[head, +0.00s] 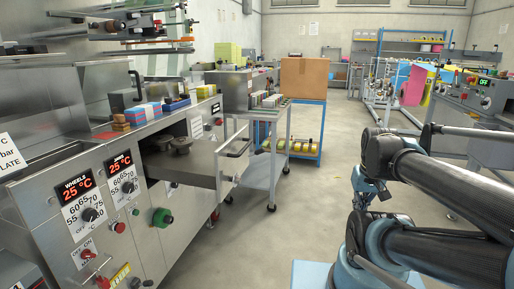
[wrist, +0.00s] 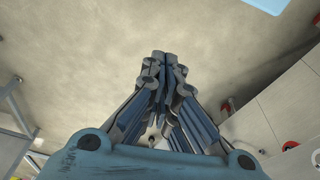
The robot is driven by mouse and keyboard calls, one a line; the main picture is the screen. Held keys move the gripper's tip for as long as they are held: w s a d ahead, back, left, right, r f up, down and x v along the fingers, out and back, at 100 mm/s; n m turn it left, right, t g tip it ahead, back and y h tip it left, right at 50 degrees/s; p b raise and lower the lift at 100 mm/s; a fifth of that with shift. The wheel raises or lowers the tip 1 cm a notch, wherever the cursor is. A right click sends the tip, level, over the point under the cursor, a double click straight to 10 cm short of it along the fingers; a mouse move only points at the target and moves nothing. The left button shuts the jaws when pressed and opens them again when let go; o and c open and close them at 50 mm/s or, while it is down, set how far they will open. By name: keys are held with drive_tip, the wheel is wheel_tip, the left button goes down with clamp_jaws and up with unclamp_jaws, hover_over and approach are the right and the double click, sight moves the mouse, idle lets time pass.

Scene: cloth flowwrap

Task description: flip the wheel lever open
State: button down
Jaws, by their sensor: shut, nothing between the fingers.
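The steel wrapping machine (head: 60,185) stands along the left in the head view. A panel marked WHEELS (head: 78,185), reading 25 °C, is on its front, with a dark dial (head: 90,214) below. A black lever-like handle (head: 136,84) stands upright on top by a dark block. An open drawer (head: 205,178) with dark round parts (head: 174,144) juts from the front. I cannot tell which part is the wheel lever. My gripper (wrist: 164,58) is shut and empty in the wrist view, above bare floor and apart from the machine. It is not clearly visible in the head view.
Coloured blocks (head: 152,110) lie on the machine top. A grey cart (head: 268,165) and a blue shelf with a cardboard box (head: 303,75) stand beyond the drawer. Another machine (head: 480,98) is at right. The floor between is clear.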

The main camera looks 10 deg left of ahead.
drive_tip(key=w+a+r+n+y, duration=0.2)
drive_tip(key=w+a+r+n, duration=0.6)
drive_tip(key=w+a+r, duration=0.75)
drive_tip(key=w+a+r+n+g, duration=0.1)
drive_tip(key=w+a+r+n, duration=0.1)
drive_tip(key=w+a+n, duration=0.2)
drive_tip(key=w+a+r+n+g+y, duration=0.1)
drive_tip(key=w+a+r+n, duration=0.2)
drive_tip(key=w+a, duration=0.8)
drive_tip(key=a+n, duration=0.1)
drive_tip(key=a, duration=0.7)
drive_tip(key=shift+r, duration=0.25)
drive_tip(key=shift+w, duration=0.1)
